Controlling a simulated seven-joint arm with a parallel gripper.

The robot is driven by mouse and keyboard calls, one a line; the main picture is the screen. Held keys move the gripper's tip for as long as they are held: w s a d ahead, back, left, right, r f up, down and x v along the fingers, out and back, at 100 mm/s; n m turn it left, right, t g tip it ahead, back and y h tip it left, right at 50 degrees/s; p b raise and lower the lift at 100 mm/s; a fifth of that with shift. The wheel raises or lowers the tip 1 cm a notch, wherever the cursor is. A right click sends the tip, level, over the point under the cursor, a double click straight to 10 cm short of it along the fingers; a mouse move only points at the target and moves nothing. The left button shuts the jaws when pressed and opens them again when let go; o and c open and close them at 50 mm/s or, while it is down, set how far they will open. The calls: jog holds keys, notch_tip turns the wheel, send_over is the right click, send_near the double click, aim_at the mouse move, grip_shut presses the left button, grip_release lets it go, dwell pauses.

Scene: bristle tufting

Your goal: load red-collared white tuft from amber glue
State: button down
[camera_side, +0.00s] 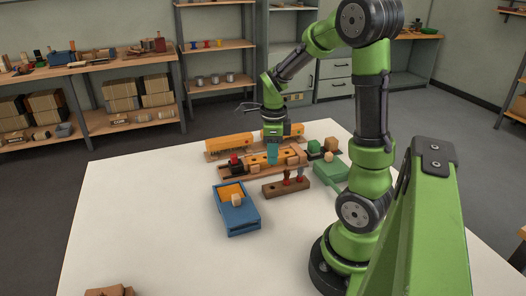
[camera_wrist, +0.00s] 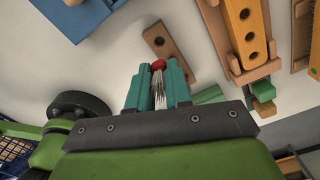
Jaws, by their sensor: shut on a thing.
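My gripper (camera_wrist: 156,85) is shut on a red-collared white tuft (camera_wrist: 158,82) in the wrist view. The red collar is at the far end, and the pale bristles run back between the teal fingers. In the side view my gripper (camera_side: 272,154) is over the wooden block with holes (camera_side: 256,160), but the tuft is too small to make out there. The amber glue (camera_side: 232,189) lies in a blue tray (camera_side: 240,218), front left of my gripper. A small wooden block (camera_side: 237,200) stands in that tray.
A wooden rack (camera_side: 272,190) holding red-topped pieces stands in front of my gripper. A green tray (camera_side: 330,173) is to its right and an orange-yellow block (camera_side: 229,143) behind it. The white table (camera_side: 140,210) is clear at the left.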

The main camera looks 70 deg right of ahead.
jog(key=w+a, duration=0.7)
jog(key=w, duration=0.3)
jog(key=shift+a+f, duration=0.15)
jog(key=shift+f, duration=3.1)
jog(key=shift+f, duration=0.6)
notch_tip(320, 180, up, 7)
jog(key=shift+r, duration=0.1)
